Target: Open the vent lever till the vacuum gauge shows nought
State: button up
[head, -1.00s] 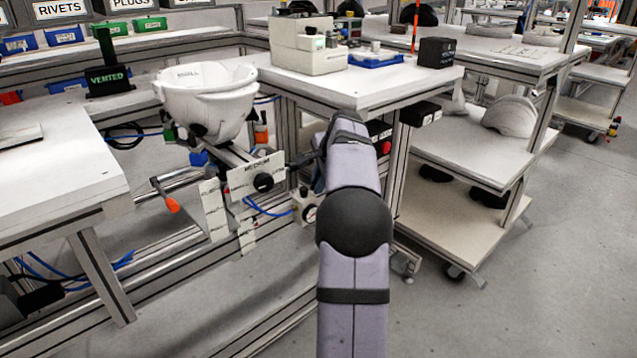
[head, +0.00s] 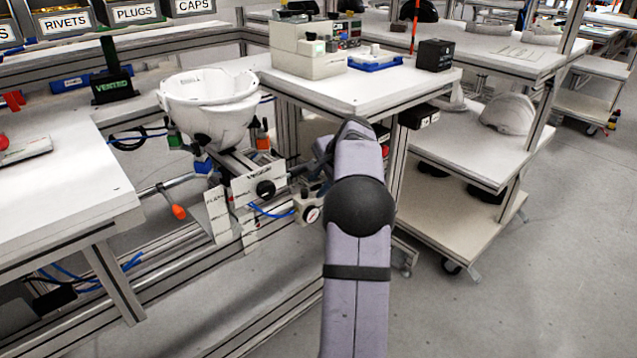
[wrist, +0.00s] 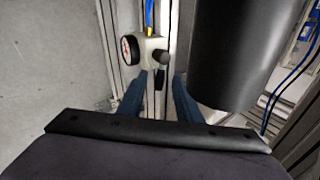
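A small round gauge with a white face and dark rim (wrist: 130,47) sits on a pale valve block (wrist: 152,45) in the wrist view. Its reading is too small to tell. A black lever (wrist: 160,77) hangs from the block beside the gauge. My gripper (wrist: 160,80) has its two blue fingers apart, with the lever showing between their tips; I cannot tell whether either finger touches it. In the head view the gauge (head: 311,214) shows left of my arm, below the bench; my gripper is largely hidden there behind my arm.
A large dark cylinder (wrist: 235,50) stands close right of the fingers. A white helmet shell (head: 208,100) sits on a fixture above a panel with a black knob (head: 265,188). An orange-handled lever (head: 178,211) sticks out left. A shelf trolley (head: 450,225) stands right.

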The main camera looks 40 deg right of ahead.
jog(key=shift+r, duration=0.1)
jog(key=p+v, duration=0.1)
jog(key=v, duration=0.6)
dwell(0.4)
